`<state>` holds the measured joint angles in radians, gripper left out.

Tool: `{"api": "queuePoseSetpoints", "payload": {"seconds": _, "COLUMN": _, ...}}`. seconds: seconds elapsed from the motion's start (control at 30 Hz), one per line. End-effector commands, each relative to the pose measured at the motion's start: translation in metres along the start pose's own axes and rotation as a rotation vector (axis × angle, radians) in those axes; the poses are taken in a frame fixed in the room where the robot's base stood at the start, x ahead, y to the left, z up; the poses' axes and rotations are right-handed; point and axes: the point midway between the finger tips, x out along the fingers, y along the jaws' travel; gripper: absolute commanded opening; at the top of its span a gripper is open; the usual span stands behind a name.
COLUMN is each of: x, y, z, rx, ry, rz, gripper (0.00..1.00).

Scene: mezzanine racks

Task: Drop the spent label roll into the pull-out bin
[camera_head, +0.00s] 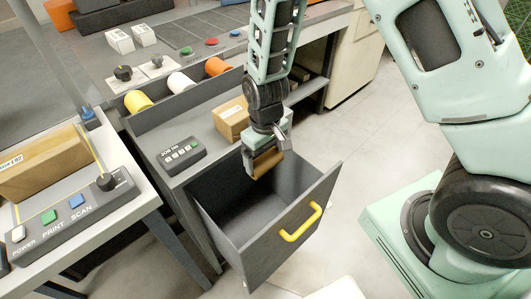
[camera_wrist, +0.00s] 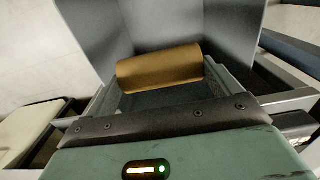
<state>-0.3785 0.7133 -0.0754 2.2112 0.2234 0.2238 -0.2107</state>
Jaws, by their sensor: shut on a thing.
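The spent label roll is a brown cardboard-coloured cylinder (camera_head: 266,162), held at the end of my gripper (camera_head: 262,152). In the wrist view the roll (camera_wrist: 160,68) lies crosswise between the fingers of my gripper (camera_wrist: 160,85), which is shut on it. The pull-out bin (camera_head: 285,230) is a dark grey drawer with a yellow handle, pulled open below the bench. My gripper holds the roll above the bin's opening, toward its back. In the wrist view the bin's grey walls (camera_wrist: 160,20) show behind the roll. Part of the bin's inside is hidden by my gripper.
A cardboard box (camera_head: 231,119) and a button box (camera_head: 181,153) stand on the bench beside the bin. Yellow, white and orange rolls (camera_head: 181,82) sit in a trough behind. A control panel (camera_head: 75,208) is at left. Open floor lies right of the bin.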

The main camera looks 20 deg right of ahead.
Motion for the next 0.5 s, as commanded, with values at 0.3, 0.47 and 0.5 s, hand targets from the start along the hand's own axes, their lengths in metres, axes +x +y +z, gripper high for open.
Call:
{"api": "queuePoseSetpoints", "payload": {"seconds": 0.3, "x": -0.0009, "y": 0.0, "z": -0.0001, "rx": 0.0, "ry": 0.0, "rz": 0.0, "gripper": 1.0}}
{"api": "queuePoseSetpoints", "payload": {"seconds": 0.47, "x": -0.0018, "y": 0.0, "z": -0.0002, "rx": 0.0, "ry": 0.0, "rz": 0.0, "gripper": 1.0}}
{"api": "queuePoseSetpoints", "payload": {"seconds": 0.5, "x": -0.0036, "y": 0.0, "z": -0.0004, "rx": 0.0, "ry": 0.001, "rz": 0.0, "gripper": 1.0}}
